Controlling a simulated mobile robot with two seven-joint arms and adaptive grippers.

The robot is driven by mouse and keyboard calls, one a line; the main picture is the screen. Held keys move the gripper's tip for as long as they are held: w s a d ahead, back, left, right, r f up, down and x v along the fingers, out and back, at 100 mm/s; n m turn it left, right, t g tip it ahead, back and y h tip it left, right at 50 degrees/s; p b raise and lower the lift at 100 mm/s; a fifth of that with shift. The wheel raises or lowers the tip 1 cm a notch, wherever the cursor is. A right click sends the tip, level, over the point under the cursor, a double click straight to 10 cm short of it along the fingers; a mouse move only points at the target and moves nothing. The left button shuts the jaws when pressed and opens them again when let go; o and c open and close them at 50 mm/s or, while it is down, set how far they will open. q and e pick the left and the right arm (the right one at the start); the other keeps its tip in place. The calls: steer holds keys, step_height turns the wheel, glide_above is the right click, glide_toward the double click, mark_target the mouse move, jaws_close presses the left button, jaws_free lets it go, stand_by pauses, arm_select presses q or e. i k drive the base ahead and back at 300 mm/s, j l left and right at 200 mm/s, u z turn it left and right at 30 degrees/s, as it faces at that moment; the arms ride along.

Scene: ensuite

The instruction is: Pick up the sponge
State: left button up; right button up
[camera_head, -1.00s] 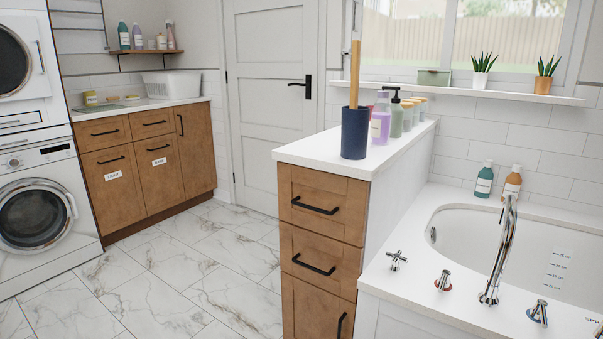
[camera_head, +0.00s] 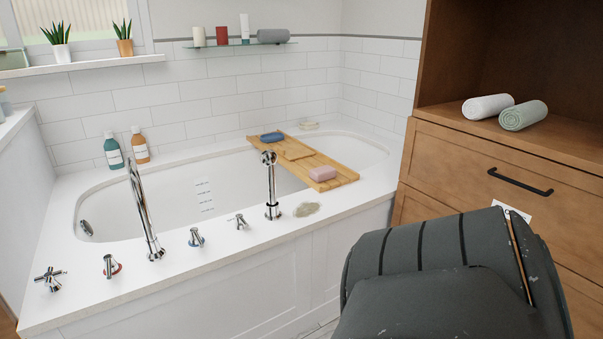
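A flat, pale greenish-beige piece (camera_head: 306,209) lies on the front rim of the bathtub (camera_head: 175,265), right of the taps; it may be the sponge, but I cannot tell for certain. A pink block (camera_head: 322,173) lies on the near end of a wooden bath tray (camera_head: 343,180) laid across the tub. A blue item (camera_head: 272,136) lies at the tray's far end. A small pale item (camera_head: 309,125) is on the back rim. Neither of my grippers is in view.
Chrome taps and a tall spout (camera_head: 143,215) stand along the front rim, with a hand shower (camera_head: 271,190) close to the beige piece. A wooden cabinet (camera_head: 480,165) with rolled towels stands at right. A dark grey part of my own body blocks the lower right.

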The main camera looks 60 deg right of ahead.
mark_target(323, 173)
steer(key=z, duration=2.2)
steer(key=i+l, duration=0.3)
steer(key=l+z, duration=0.05)
steer(key=l, duration=0.05)
